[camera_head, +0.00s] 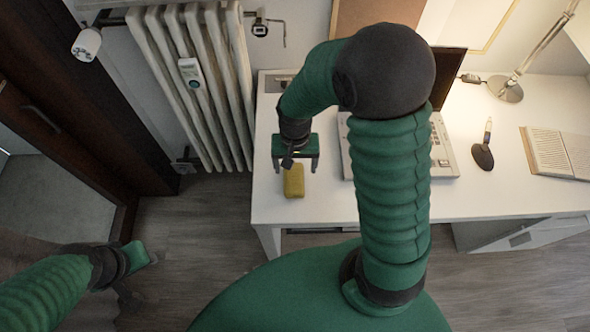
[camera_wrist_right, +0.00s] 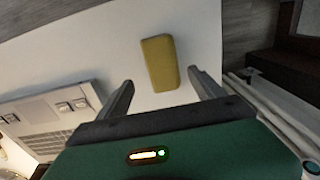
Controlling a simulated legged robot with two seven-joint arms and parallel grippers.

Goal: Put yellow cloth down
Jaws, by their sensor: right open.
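The yellow cloth (camera_head: 294,181) is a small folded block lying on the left part of the white desk (camera_head: 330,200), near its front edge. It also shows in the right wrist view (camera_wrist_right: 160,63), just beyond the fingertips. My right gripper (camera_head: 297,170) is open and empty above the desk, right by the cloth. My left gripper (camera_head: 143,257) hangs low over the floor at the left, away from the desk. Its fingers are not clear.
A laptop (camera_head: 441,150) stands behind my right arm, partly hidden. A dark computer-mouse-like object with a handle (camera_head: 483,156), an open book (camera_head: 556,152) and a lamp base (camera_head: 506,89) are on the desk's right. A radiator (camera_head: 205,95) stands left of the desk.

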